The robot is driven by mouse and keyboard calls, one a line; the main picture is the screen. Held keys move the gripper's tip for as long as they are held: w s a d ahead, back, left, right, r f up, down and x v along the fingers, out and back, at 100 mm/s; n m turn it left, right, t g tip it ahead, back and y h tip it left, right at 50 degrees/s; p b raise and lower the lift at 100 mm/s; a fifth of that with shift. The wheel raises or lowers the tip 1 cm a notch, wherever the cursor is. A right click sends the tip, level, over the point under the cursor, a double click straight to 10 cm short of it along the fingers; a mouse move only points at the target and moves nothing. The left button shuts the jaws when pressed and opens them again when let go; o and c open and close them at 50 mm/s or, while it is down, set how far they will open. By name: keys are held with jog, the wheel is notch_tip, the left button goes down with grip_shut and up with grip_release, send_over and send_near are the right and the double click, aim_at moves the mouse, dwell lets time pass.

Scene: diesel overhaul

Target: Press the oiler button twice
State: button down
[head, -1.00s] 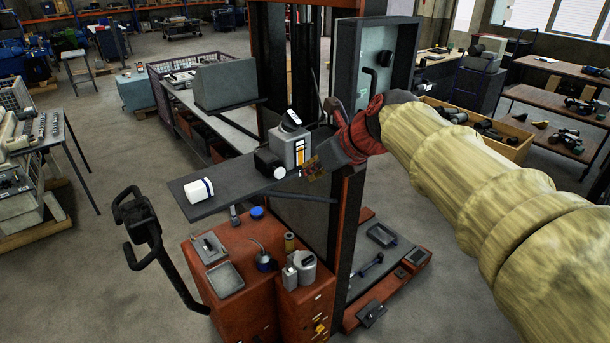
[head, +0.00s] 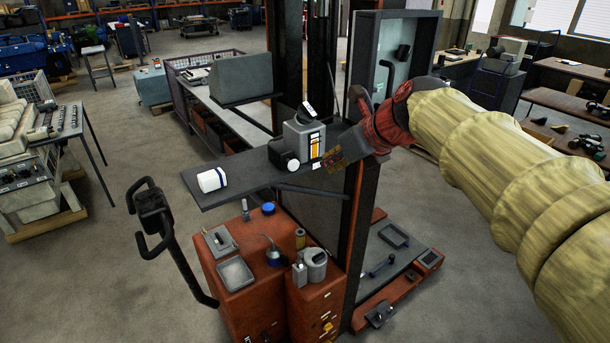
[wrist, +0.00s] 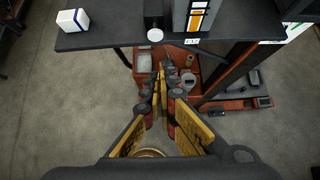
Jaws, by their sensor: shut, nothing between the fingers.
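The likely oiler is a grey unit (head: 303,138) with an orange-striped label, on a dark shelf (head: 225,192). In the wrist view the pale round end (wrist: 155,35) shows at the top, beyond my fingers, with the grey unit (wrist: 208,16) partly cut off. My gripper (head: 333,160) is just right of the unit in the head view, with a visible gap. In the wrist view my gripper (wrist: 160,72) has its long yellow-padded fingers together and empty.
A white box with a blue band (head: 211,180) lies on the shelf's left part. Below stands a red cabinet (head: 245,305) with trays, an oil can (head: 274,256) and a jug (head: 315,264). A dark-and-red upright frame (head: 357,215) stands close under my gripper.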

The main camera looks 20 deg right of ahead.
aim_at(293, 165)
jog(key=shift+s+a+f, duration=0.1)
jog(key=shift+s+a, duration=0.05)
jog(key=shift+s, duration=0.35)
jog(key=shift+s+a+f, duration=0.1)
jog(key=shift+s+a, duration=0.05)
jog(key=shift+s, duration=0.35)
jog(key=shift+w, duration=0.1)
jog(key=shift+w+a+r+p+x, duration=0.15)
jog(key=shift+w+r+p+x, duration=0.2)
jog(key=shift+x, duration=1.8)
jog(key=shift+w+a+r+p+x, duration=0.1)
jog(key=shift+w+r+p+x, duration=0.15)
jog(key=shift+x, duration=1.85)
jog(key=shift+w+a+r+p+x, duration=0.15)
jog(key=shift+w+r+p+x, duration=0.2)
jog(key=shift+x, duration=1.8)
jog(key=shift+s, duration=0.1)
